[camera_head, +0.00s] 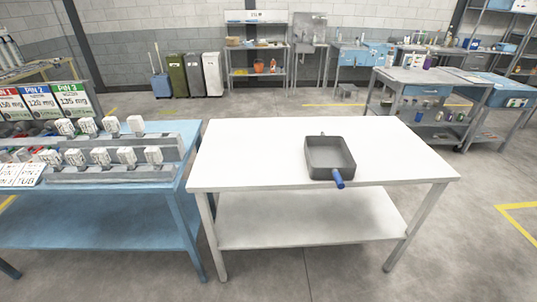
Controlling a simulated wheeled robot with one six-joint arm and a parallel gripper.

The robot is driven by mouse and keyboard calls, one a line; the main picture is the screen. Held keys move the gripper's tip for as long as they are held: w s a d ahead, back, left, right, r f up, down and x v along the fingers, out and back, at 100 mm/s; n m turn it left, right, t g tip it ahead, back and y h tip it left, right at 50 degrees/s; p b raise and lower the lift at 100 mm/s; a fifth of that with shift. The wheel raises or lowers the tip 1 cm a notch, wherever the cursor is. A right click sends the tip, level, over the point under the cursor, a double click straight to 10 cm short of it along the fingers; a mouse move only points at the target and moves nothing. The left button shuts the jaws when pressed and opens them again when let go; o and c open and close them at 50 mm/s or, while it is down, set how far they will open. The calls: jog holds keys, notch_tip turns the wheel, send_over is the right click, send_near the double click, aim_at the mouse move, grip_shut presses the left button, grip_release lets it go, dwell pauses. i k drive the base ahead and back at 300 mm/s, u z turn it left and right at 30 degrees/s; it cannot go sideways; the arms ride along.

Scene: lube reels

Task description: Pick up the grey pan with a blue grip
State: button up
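A grey rectangular pan (330,155) lies upright on the white table (245,150), right of its middle. Its inside looks empty. Its blue grip (338,179) points toward me and reaches to about the table's front edge. A small grey stub shows at the pan's far side. My gripper is not in this view, so its state and its place relative to the pan are hidden.
A blue bench (175,195) with rows of white-topped fittings (100,156) and sign cards stands at left, close beside the white table. The rest of the white tabletop is clear. Bins (195,75), shelves and carts stand behind. Open floor lies in front and right.

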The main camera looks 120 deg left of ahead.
aim_at(328, 157)
jog(key=u, duration=3.4)
jog(key=i, duration=1.6)
jog(key=u, duration=1.55)
